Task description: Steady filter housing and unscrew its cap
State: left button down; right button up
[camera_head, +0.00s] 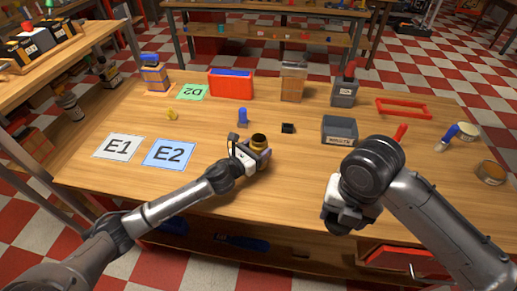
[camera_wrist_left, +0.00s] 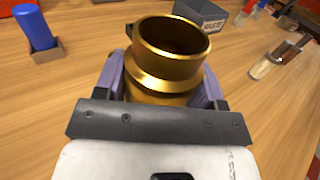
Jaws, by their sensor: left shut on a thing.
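The filter housing (camera_head: 259,141) is a brass-coloured cylinder standing upright near the middle of the table. In the left wrist view the housing (camera_wrist_left: 165,75) shows a flared collar and a dark, hollow top. I cannot make out a separate cap on it. My left gripper (camera_head: 252,156) is shut on the housing, with a purple-grey finger on each side in the wrist view (camera_wrist_left: 165,88). My right gripper (camera_head: 343,218) hangs near the table's front edge, to the right of the housing and apart from it. Its fingers are hidden under the wrist.
A blue cylinder (camera_head: 243,117) and a small black block (camera_head: 288,128) stand behind the housing. A grey bin (camera_head: 339,130) is to the right. Mats E1 (camera_head: 119,147) and E2 (camera_head: 169,154) lie left. A red screwdriver-like tool (camera_head: 401,132) lies behind my right arm.

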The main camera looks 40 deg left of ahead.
pick_arm(q)
jog(key=shift+c, duration=2.3)
grip_release()
jog(key=shift+f, duration=0.15)
jog(key=shift+o, duration=1.3)
